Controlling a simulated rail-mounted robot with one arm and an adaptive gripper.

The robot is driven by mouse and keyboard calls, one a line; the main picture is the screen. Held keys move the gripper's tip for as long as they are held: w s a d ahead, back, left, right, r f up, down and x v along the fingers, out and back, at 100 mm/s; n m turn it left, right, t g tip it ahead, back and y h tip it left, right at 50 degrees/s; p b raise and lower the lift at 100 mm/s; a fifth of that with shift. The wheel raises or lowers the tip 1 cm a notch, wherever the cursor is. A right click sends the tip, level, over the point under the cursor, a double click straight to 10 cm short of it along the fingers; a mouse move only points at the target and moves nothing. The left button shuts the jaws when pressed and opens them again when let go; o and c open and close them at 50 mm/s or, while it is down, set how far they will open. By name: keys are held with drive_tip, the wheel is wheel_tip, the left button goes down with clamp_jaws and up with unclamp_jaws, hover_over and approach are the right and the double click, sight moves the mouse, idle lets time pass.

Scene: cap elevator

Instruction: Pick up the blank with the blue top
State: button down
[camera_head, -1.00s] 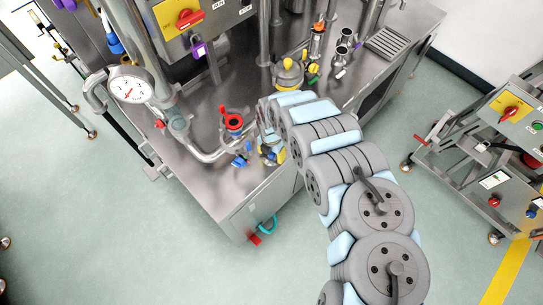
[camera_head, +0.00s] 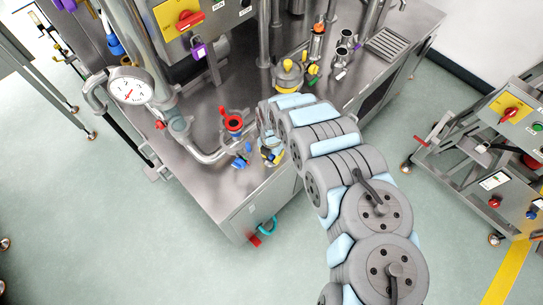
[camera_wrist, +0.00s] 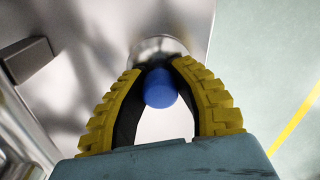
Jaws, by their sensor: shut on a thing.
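The blank's round blue top (camera_wrist: 160,88) shows in the wrist view between the two yellow ribbed fingers of my gripper (camera_wrist: 162,68). The fingers close in on it from both sides. A shiny round metal part (camera_wrist: 158,46) shows just beyond the fingertips; I cannot tell whether it belongs to the blank. In the head view my gripper (camera_head: 271,154) is small and partly hidden by my arm, low over the front part of the steel bench (camera_head: 195,112). The blank cannot be made out clearly there.
Left of my gripper are a red-handled valve (camera_head: 232,122) and a blue-handled fitting (camera_head: 241,161) on bent pipework. A yellow-topped vessel (camera_head: 288,72) stands behind my arm. A pressure gauge (camera_head: 130,91) is at left. A wheeled cart (camera_head: 500,150) stands at right, with open floor before it.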

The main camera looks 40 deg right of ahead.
drive_tip(key=shift+r, duration=0.65)
wheel_tip(320, 180, up, 2)
drive_tip(key=shift+s+r+p, duration=0.15)
drive_tip(key=shift+r+p, duration=0.1)
drive_tip(key=shift+p, duration=0.2)
drive_tip(key=s+a+r+p, duration=0.8)
drive_tip(key=s+p, duration=0.3)
drive_tip(key=p, duration=0.6)
drive_tip(key=shift+r, duration=0.55)
